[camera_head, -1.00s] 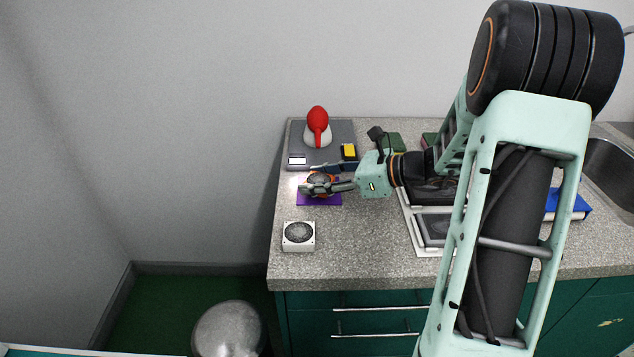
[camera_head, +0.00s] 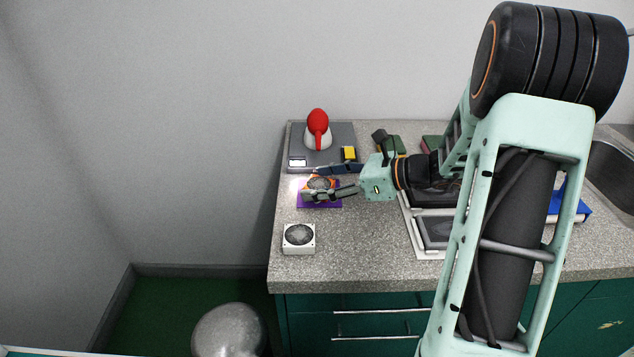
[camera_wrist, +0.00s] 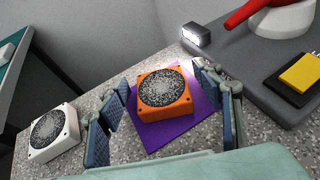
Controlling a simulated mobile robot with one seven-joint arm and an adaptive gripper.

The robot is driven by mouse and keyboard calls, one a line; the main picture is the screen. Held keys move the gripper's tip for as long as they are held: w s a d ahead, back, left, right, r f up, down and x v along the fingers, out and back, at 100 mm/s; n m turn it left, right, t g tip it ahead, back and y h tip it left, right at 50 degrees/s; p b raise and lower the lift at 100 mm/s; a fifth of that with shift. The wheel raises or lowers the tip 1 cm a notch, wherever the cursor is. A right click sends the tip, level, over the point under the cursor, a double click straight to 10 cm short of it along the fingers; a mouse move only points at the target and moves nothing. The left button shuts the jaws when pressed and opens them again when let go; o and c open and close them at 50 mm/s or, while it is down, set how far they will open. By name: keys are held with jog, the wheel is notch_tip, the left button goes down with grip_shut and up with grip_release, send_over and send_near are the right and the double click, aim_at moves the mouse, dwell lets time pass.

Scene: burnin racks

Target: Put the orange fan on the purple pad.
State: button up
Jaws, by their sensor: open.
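The orange fan (camera_wrist: 165,93) lies flat on the purple pad (camera_wrist: 173,134) in the wrist view, with its round dark grille facing up. In the head view the orange fan (camera_head: 321,183) is partly hidden by my gripper, and the purple pad (camera_head: 318,204) shows around it. My gripper (camera_wrist: 165,96) is open, with one finger on each side of the fan. In the wrist view both fingers stand apart from the fan's sides. In the head view my gripper (camera_head: 333,181) reaches in from the right over the pad.
A white fan (camera_head: 299,238) sits on the counter in front of the pad. Behind the pad, a grey board (camera_head: 342,134) carries a red-and-white object (camera_head: 317,132) and a yellow block (camera_head: 348,153). A tray with dark panels (camera_head: 433,232) lies to the right.

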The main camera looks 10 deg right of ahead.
jog(key=p+v, duration=0.1)
jog(key=v, duration=1)
